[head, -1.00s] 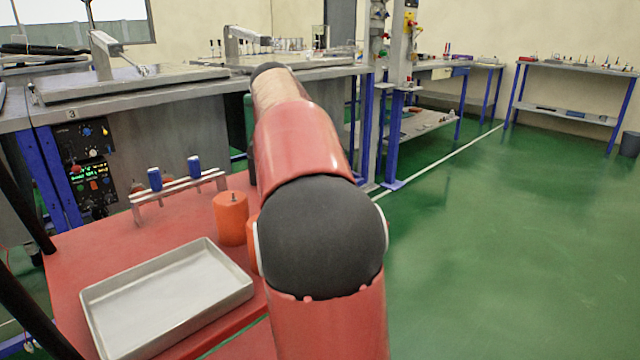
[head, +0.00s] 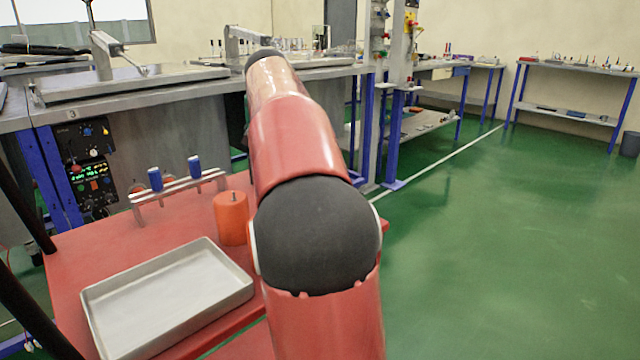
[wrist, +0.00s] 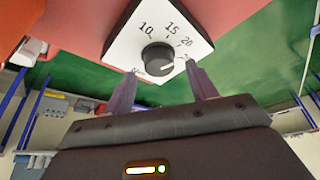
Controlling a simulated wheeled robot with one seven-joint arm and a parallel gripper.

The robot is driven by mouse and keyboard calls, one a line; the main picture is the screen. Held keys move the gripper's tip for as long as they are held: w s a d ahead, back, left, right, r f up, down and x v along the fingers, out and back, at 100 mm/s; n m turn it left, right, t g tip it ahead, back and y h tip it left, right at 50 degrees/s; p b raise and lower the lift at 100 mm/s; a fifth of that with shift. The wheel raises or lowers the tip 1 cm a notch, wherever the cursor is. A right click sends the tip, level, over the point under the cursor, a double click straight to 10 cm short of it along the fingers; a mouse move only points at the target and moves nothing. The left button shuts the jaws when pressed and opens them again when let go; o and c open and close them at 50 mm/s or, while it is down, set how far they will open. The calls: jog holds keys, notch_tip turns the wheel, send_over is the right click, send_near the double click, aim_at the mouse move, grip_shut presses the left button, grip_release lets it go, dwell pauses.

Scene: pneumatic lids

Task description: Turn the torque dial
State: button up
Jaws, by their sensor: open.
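The torque dial (wrist: 158,58) shows in the wrist view as a black round knob on a white plate (wrist: 125,42) marked with numbers such as 10, 15 and 20. A short white pointer line on the knob points toward the lower right of the picture. My gripper (wrist: 161,69) is open, with one dark finger on each side just below the knob. The fingertips come close to the knob; I cannot tell whether they touch it. In the head view my arm hides the gripper, and the dial is not seen.
In the head view, a red table (head: 65,270) holds a metal tray (head: 165,300), an orange cylinder (head: 231,220) and a rack with blue-topped pieces (head: 178,184). A grey workbench (head: 160,115) with a control panel (head: 88,150) stands behind. The green floor (head: 500,230) at right is clear.

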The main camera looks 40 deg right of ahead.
jog(key=v, duration=0.5)
jog(key=shift+w+a+r, duration=0.1)
jog(key=shift+a+r, duration=0.1)
jog(key=shift+r, duration=0.1)
